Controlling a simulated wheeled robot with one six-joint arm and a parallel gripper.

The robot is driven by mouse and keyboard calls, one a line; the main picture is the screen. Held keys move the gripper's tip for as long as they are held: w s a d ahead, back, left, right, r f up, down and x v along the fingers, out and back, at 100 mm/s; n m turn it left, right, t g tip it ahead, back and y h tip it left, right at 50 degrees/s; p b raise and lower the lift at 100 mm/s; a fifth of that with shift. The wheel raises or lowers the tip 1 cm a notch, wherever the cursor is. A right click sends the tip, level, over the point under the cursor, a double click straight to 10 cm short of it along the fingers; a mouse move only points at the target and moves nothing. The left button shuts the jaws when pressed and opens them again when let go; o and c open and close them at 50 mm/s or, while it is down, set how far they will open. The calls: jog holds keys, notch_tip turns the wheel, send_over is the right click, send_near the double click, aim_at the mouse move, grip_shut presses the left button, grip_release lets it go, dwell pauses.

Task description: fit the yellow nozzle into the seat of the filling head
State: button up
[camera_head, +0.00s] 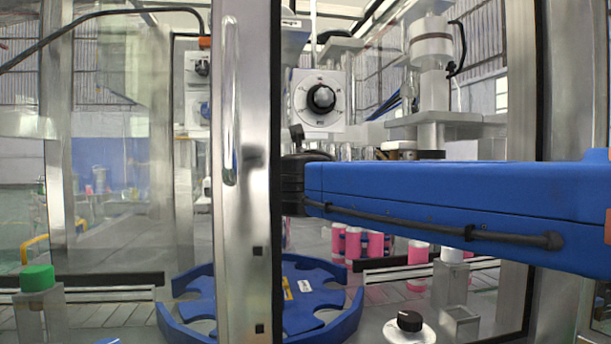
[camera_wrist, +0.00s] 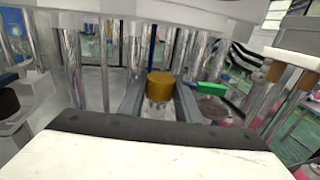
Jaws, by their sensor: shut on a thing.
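The yellow nozzle (camera_wrist: 160,82) shows in the wrist view as a short golden cylinder, upright as far as I can tell. My gripper (camera_wrist: 160,96) is shut on it, with one grey finger at each side. The nozzle is among shiny upright steel columns, under a pale horizontal plate (camera_wrist: 190,10). I cannot make out the seat of the filling head or tell whether the nozzle touches it. In the head view my blue arm reaches in from the right; my gripper and the nozzle are hidden, likely behind the door post.
A steel door post (camera_head: 245,180) stands in front of the machine. Behind it are a blue star-wheel tray (camera_head: 340,322), pink cans (camera_head: 353,243) and a dial unit (camera_head: 320,98). A green-topped button post (camera_head: 38,279) stands at the left. A green piece (camera_wrist: 210,88) lies right of the nozzle.

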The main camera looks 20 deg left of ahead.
jog(key=shift+f, duration=0.25)
jog(key=o, duration=1.2)
jog(key=shift+f, duration=0.1)
jog(key=shift+o, duration=0.2)
jog(key=v, duration=0.7)
jog(key=shift+s+d, duration=0.15)
jog(key=shift+s, duration=0.1)
